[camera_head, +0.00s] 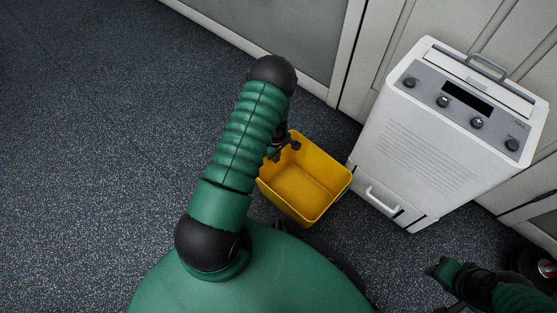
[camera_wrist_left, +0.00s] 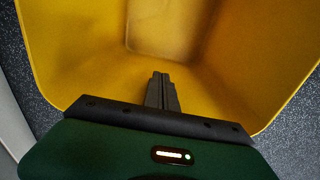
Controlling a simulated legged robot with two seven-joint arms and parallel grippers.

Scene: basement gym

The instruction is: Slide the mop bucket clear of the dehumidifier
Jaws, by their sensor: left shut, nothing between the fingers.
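The yellow mop bucket (camera_head: 303,190) stands upright and looks empty on the floor, just left of the white dehumidifier (camera_head: 425,140). Its right rim is close to the dehumidifier's lower left edge; I cannot tell if they touch. My left gripper (camera_head: 292,147) is at the bucket's far left rim, partly hidden behind my forearm. In the left wrist view, its fingers (camera_wrist_left: 161,90) are shut together with nothing between them, over the yellow bucket (camera_wrist_left: 75,50). Contact with the wall is unclear. My right gripper (camera_head: 438,269) is low at the right, too small to read.
Pale cabinet doors (camera_head: 385,55) run behind the bucket and dehumidifier. The speckled dark floor (camera_head: 90,150) is open on the left.

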